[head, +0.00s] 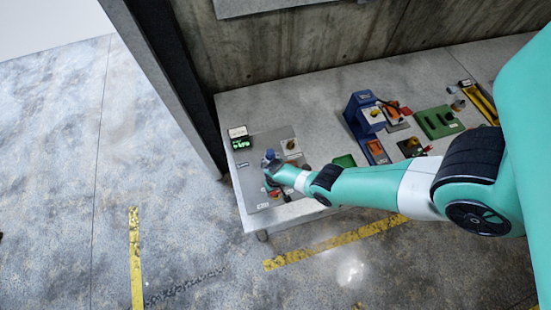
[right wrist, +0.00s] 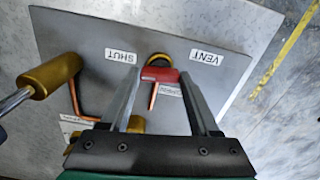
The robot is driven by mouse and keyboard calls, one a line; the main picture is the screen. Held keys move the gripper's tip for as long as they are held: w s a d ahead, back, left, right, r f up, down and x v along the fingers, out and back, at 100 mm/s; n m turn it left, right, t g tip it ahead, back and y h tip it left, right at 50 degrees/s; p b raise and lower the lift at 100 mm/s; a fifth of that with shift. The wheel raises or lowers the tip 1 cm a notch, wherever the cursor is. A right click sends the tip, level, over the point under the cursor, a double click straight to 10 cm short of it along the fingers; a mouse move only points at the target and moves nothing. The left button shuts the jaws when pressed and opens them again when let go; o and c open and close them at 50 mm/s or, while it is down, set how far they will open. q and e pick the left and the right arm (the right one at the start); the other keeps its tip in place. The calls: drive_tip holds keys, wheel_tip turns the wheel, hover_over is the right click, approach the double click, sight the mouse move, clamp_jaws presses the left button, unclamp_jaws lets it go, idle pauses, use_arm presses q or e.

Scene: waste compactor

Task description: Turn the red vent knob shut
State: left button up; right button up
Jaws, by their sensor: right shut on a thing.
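The red vent knob (right wrist: 160,75) shows in the right wrist view, with a brass-coloured part at its top, on a grey panel (right wrist: 215,48). A SHUT label (right wrist: 121,56) is on its left in that view and a VENT label (right wrist: 207,57) on its right. My right gripper (right wrist: 160,77) is shut on the knob, one finger on each side. In the head view my right gripper (head: 272,167) is down at the panel on the left end of the table, and the knob cannot be made out there. My left gripper is not in view.
A brass-coloured cylinder on a rod (right wrist: 50,76) stands left of the knob in the right wrist view, and copper pipes run close by. In the head view a box with a green display (head: 240,140) is behind the panel. A blue stand (head: 360,110) is farther right.

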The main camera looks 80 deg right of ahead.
drive_tip(key=shift+m, duration=0.7)
drive_tip(key=o, duration=1.4)
drive_tip(key=shift+c, duration=0.2)
drive_tip(key=shift+r, duration=0.15)
